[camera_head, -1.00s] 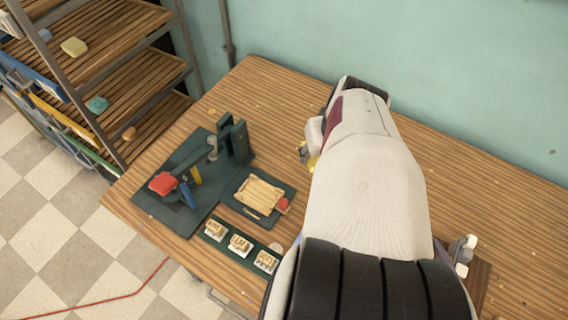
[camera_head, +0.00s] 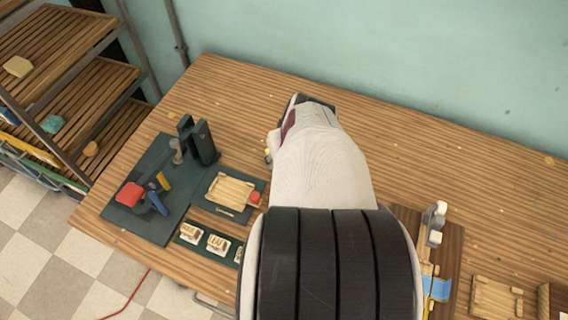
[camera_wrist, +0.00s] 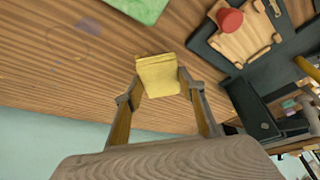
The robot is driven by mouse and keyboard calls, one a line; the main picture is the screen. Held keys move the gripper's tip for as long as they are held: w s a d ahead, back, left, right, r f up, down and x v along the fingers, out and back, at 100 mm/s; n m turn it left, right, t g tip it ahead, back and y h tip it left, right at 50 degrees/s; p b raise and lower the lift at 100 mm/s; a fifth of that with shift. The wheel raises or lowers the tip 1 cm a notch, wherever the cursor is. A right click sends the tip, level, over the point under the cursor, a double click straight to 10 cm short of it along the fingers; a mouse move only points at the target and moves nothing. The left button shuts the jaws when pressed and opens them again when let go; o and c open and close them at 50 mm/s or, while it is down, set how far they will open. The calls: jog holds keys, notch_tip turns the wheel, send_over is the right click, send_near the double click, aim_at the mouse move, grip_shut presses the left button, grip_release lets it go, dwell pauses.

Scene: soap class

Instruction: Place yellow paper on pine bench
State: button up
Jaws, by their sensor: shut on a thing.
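The yellow paper (camera_wrist: 158,76) is a small folded-looking yellow piece between the fingertips in the wrist view. My gripper (camera_wrist: 159,86) is shut on it, one finger at each side. Behind the paper is the striped wooden bench top (camera_wrist: 60,85); I cannot tell whether the paper touches it. In the head view the bench (camera_head: 400,150) fills the middle, and my arm hides most of the gripper and the paper.
A dark green mat with a stamp press (camera_head: 198,143) and red block (camera_head: 130,194) is at left. Beside it lies a wooden tray (camera_head: 230,189). Blue tape (camera_head: 437,288) and a small wooden rack (camera_head: 496,299) are at right. The bench's back is largely clear.

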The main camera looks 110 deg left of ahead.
jog(key=shift+f, duration=0.1)
jog(key=shift+f, duration=1.75)
jog(key=shift+f, duration=0.1)
jog(key=o, duration=0.7)
jog(key=shift+v, duration=3.9)
